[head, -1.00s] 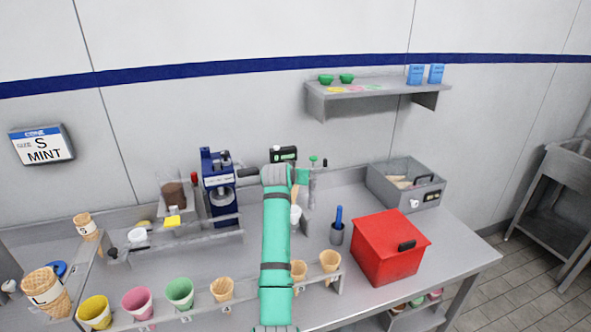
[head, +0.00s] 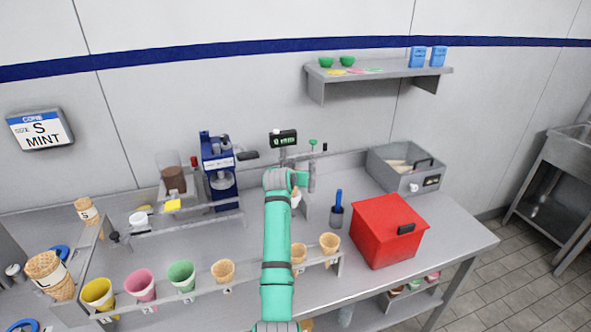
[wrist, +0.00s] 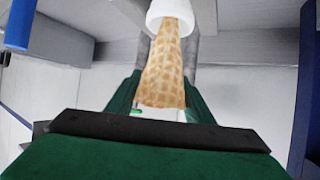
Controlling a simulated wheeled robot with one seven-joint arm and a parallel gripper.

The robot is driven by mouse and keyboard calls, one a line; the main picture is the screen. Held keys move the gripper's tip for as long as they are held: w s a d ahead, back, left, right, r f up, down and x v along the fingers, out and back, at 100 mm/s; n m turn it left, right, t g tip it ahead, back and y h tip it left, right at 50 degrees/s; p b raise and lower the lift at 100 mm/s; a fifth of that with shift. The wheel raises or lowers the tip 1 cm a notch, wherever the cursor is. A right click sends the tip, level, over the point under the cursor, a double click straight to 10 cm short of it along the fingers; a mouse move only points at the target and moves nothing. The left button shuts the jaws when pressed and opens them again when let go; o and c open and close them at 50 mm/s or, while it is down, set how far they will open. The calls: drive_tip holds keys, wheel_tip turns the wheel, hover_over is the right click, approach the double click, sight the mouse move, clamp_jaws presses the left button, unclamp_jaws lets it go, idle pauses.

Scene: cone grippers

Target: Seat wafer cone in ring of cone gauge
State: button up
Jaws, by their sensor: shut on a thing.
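The wafer cone (wrist: 165,70) is tan with a waffle pattern. In the wrist view it lies between the two green fingers of my gripper (wrist: 160,95), its narrower end at or inside a white ring (wrist: 171,11). I cannot tell how deep the end sits. In the head view my gripper (head: 297,180) is just above the white ring (head: 296,200), and the cone is mostly hidden. The cone gauge's dark display (head: 284,140) stands behind, with green characters too small to read surely.
A blue press (head: 219,170) stands left of my gripper. A blue-handled tool in a grey cup (head: 337,216) and a red box (head: 388,230) are to the right. A front rack (head: 205,290) holds several cones and coloured cups. A wall sign (head: 40,129) reads S MINT.

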drive_tip(key=shift+f, duration=2.05)
drive_tip(key=o, duration=0.8)
drive_tip(key=shift+c, duration=0.2)
drive_tip(key=v, duration=1)
drive_tip(key=shift+s+r, duration=0.2)
drive_tip(key=shift+s, duration=0.1)
drive_tip(key=shift+a, duration=0.15)
